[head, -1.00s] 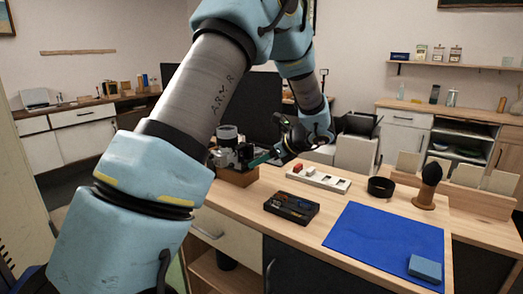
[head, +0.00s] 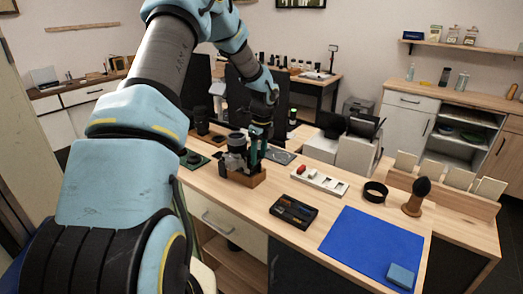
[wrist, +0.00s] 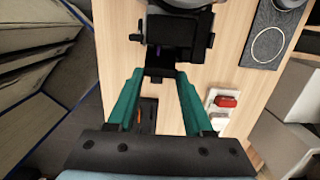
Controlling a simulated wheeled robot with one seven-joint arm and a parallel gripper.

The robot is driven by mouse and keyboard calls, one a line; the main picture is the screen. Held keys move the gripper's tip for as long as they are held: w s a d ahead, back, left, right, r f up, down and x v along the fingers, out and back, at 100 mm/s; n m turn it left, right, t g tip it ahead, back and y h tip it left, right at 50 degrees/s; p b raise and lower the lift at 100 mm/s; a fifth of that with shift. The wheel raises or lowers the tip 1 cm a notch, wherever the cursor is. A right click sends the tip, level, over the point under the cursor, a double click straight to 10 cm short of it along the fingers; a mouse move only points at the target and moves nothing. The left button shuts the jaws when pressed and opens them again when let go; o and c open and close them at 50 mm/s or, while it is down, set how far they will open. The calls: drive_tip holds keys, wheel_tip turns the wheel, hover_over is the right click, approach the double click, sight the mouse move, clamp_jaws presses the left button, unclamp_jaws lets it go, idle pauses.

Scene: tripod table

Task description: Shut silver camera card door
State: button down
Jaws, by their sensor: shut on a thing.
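The silver camera (head: 237,146) stands upright on a wooden block (head: 243,179) near the back of the table. It also shows from above at the top of the wrist view (wrist: 178,30). My gripper (head: 258,163) points down close beside the camera's right side in the head view. In the wrist view its green fingers (wrist: 158,74) reach toward the camera and close around a small dark part at its near edge. I cannot tell for certain whether this part is the card door, or how far open the door stands.
A black tray (head: 294,211), a white strip with a red piece (head: 320,180), a black ring (head: 375,191) and a brush on a stand (head: 416,196) are on the table (head: 270,233). A blue mat (head: 371,243) lies at the front right.

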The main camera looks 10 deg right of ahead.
drive_tip(key=shift+w+a+r+g+h, duration=0.1)
drive_tip(key=shift+w+a+g+h, duration=0.2)
drive_tip(key=shift+g+h, duration=0.25)
drive_tip(key=shift+c, duration=1.5)
unclamp_jaws()
wheel_tip(320, 180, up, 11)
drive_tip(key=b, duration=0.3)
drive_tip(key=shift+w+a+b, duration=0.2)
drive_tip(key=shift+w+b, duration=0.05)
drive_tip(key=shift+b, duration=0.1)
